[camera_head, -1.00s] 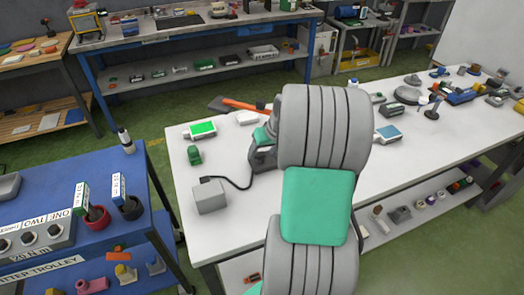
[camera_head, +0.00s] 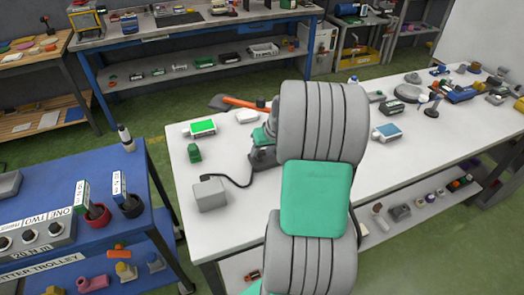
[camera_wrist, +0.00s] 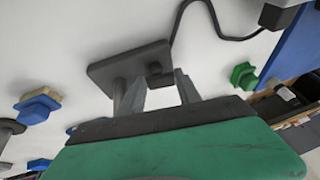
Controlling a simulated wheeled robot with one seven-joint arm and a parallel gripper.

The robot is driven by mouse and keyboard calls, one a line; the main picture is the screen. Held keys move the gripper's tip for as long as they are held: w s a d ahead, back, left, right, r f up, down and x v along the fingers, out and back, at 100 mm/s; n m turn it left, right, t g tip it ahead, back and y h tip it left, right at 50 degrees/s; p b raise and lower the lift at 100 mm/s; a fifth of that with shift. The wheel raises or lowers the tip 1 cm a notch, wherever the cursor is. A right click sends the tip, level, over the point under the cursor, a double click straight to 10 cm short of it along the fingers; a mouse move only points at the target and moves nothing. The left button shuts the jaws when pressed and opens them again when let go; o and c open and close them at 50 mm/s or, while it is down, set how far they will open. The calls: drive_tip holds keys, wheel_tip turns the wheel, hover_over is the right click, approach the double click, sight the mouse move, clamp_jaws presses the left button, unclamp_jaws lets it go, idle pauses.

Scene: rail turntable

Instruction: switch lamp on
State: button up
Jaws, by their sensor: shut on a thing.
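In the wrist view a dark grey base plate (camera_wrist: 118,63) with a small dark knob (camera_wrist: 155,74) lies under my gripper (camera_wrist: 156,90). The fingers point down at the plate and are shut on the knob; the exact contact is hard to see. In the head view the base (camera_head: 262,159) stands on the white table, partly hidden by my arm. A black cord (camera_head: 231,179) runs from it to a grey box (camera_head: 209,195). An orange bar with a dark head (camera_head: 244,102) sits behind; I cannot tell whether it joins the base.
A green block (camera_head: 194,153) and a green-screened device (camera_head: 202,127) lie left of the base on the white table (camera_head: 187,230). A blue trolley (camera_head: 150,222) stands left, across a gap. Small tools crowd the table's right part.

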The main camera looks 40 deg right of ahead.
clamp_jaws()
drive_tip(key=shift+w+a+f+h+b, duration=0.1)
drive_tip(key=shift+a+f+h+b, duration=0.2)
drive_tip(key=shift+b, duration=0.75)
drive_tip(key=shift+w+h+b, duration=0.1)
drive_tip(key=shift+h+b, duration=0.4)
drive_tip(key=shift+b, duration=0.2)
drive_tip(key=shift+a+n+g+h+b, duration=0.2)
drive_tip(key=shift+n+g+h+b, duration=0.15)
drive_tip(key=shift+b, duration=0.2)
drive_tip(key=shift+r+h+b, duration=0.3)
drive_tip(key=shift+h+b, duration=0.05)
drive_tip(key=shift+h, duration=0.3)
drive_tip(key=o, duration=1.2)
unclamp_jaws()
drive_tip(key=shift+c, duration=0.2)
